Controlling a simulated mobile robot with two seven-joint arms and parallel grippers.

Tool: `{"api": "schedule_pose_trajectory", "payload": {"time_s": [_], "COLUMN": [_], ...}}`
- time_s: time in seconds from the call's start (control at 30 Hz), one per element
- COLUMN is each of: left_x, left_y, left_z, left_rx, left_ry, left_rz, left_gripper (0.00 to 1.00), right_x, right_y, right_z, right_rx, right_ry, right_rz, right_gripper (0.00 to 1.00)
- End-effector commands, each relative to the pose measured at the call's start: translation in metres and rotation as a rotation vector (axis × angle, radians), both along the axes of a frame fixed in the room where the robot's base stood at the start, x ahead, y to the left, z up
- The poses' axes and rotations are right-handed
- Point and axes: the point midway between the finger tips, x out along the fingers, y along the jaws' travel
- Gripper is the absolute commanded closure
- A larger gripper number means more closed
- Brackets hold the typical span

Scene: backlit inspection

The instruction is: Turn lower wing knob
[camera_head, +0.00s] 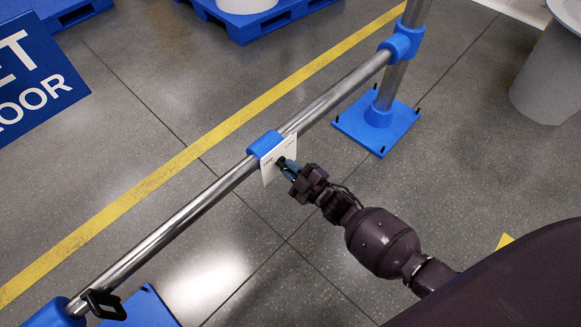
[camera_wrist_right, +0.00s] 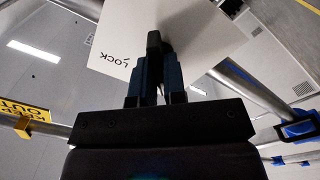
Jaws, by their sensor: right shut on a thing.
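A white plate (camera_head: 276,162) with small dark lettering hangs on a blue clamp (camera_head: 264,143) around the metal rail. In the wrist view the plate (camera_wrist_right: 117,38) reads "LOCK", seen tilted. The dark wing knob (camera_head: 281,161) stands at the plate's face, and its black end (camera_wrist_right: 154,41) shows between my fingers in the wrist view. My right gripper (camera_head: 289,169) is shut on the knob, close in front of the plate. It also shows from behind in the wrist view (camera_wrist_right: 155,68). The fingers hide much of the knob, so its exact angle is unclear. My left gripper is not in view.
The rail (camera_head: 207,201) runs diagonally to an upright post (camera_head: 391,84) on a blue base (camera_head: 349,123). A black loop-shaped part (camera_head: 103,304) sits at the rail's lower left end. A blue sign (camera_head: 35,75) is at upper left. Floor beside my arm is clear.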

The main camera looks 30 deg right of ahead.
Motion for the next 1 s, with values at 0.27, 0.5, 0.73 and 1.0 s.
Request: {"api": "schedule_pose_trajectory", "payload": {"time_s": [0.27, 0.5, 0.73, 1.0], "left_x": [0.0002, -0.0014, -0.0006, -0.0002], "left_y": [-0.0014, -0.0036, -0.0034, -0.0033], "left_z": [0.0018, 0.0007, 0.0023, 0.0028], "left_rx": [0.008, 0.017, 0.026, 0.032], "left_ry": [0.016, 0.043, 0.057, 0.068], "left_rz": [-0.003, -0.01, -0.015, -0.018], "left_gripper": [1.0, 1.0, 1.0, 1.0], "right_x": [0.001, 0.0012, 0.001, 0.0006], "right_y": [-0.0001, -0.0004, -0.0004, 0.0001], "right_z": [0.0022, 0.0023, 0.0015, 0.0006], "right_rx": [0.135, 0.336, 0.543, 0.785], "right_ry": [0.047, 0.121, 0.196, 0.286], "right_rz": [0.001, 0.001, 0.001, 0.001], "right_gripper": [1.0, 1.0, 1.0, 1.0]}}
